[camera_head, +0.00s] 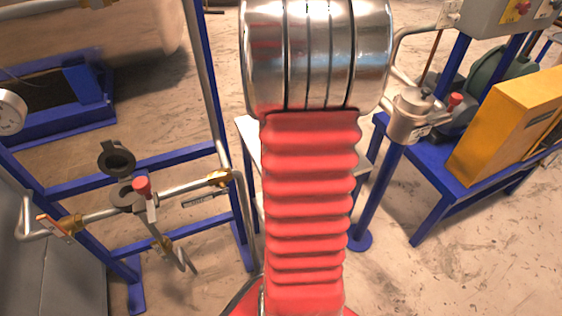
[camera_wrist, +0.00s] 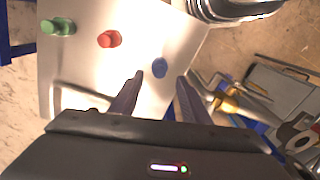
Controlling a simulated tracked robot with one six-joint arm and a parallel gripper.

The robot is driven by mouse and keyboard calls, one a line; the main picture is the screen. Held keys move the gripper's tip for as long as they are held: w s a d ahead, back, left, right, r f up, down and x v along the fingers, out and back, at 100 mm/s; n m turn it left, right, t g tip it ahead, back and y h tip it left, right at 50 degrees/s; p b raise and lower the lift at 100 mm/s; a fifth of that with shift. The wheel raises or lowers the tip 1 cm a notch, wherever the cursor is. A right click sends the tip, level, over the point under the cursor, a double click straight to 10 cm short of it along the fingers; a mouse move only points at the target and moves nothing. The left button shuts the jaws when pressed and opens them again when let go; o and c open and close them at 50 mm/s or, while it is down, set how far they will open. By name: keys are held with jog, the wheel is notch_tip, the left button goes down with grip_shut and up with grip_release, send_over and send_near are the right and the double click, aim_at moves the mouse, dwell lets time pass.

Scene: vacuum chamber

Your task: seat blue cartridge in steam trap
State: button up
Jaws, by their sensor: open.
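The blue cartridge (camera_wrist: 159,67) is a small round blue piece on a pale table (camera_wrist: 190,45) in the wrist view. My gripper (camera_wrist: 161,82) is open and empty. Its two dark fingers point toward the cartridge, which shows just past the fingertips and between them; I cannot tell the exact distance. In the head view my red-sleeved arm hides the gripper and the cartridge. What looks like the steam trap (camera_head: 124,196) sits in the pipework at the left, with a black round cap (camera_head: 117,160) standing open above it and a red-knobbed lever beside it.
A red piece (camera_wrist: 109,39) and a green piece (camera_wrist: 58,27) stand on the same table, left of the cartridge. A grey box (camera_wrist: 280,100) is at the right. In the head view, blue frame posts (camera_head: 210,75) and a blue bench with a yellow box (camera_head: 508,122) flank my arm.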

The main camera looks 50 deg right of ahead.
jog(key=shift+s+f, duration=0.1)
jog(key=shift+f, duration=2.5)
jog(key=shift+c, duration=0.5)
grip_shut()
